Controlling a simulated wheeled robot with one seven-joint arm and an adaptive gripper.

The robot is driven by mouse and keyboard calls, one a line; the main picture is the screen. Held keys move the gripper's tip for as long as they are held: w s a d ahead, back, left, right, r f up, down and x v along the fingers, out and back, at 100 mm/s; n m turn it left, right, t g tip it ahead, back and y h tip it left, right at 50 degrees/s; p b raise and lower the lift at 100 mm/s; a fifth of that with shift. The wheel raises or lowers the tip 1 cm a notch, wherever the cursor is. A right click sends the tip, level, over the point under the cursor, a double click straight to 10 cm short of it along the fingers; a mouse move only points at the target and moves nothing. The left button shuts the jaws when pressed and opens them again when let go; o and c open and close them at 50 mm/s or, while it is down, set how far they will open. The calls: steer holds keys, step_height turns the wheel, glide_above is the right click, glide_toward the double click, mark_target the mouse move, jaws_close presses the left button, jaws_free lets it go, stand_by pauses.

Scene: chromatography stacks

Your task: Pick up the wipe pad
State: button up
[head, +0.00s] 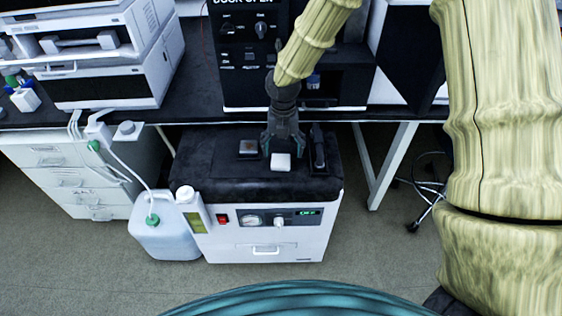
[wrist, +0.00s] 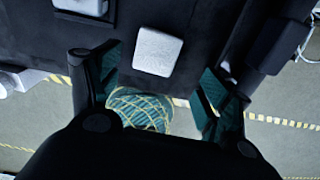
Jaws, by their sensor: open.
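The wipe pad appears to be the small white rounded block (head: 281,162) on the black top of the low white cabinet. In the wrist view the white block (wrist: 157,51) lies beyond the fingertips, roughly between the lines of the two fingers. My gripper (head: 283,140) is just above and behind the block in the head view. In the wrist view my gripper (wrist: 160,82) is open, with nothing between its fingers. I cannot tell the exact height gap between the fingertips and the block.
A dark square item with a lighter top (head: 249,148) sits left of the block, and a black upright object (head: 319,150) stands close on the right. The bench with a black instrument (head: 243,82) rises behind.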

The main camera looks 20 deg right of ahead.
mark_target(281, 161)
steer(key=shift+w+a+f, duration=0.1)
steer(key=shift+a+f, duration=0.05)
steer(key=shift+f, duration=1.2)
steer(key=shift+w+a+f, duration=0.1)
steer(key=shift+f, duration=1.2)
steer(key=shift+s, duration=0.1)
steer(key=c, duration=0.9)
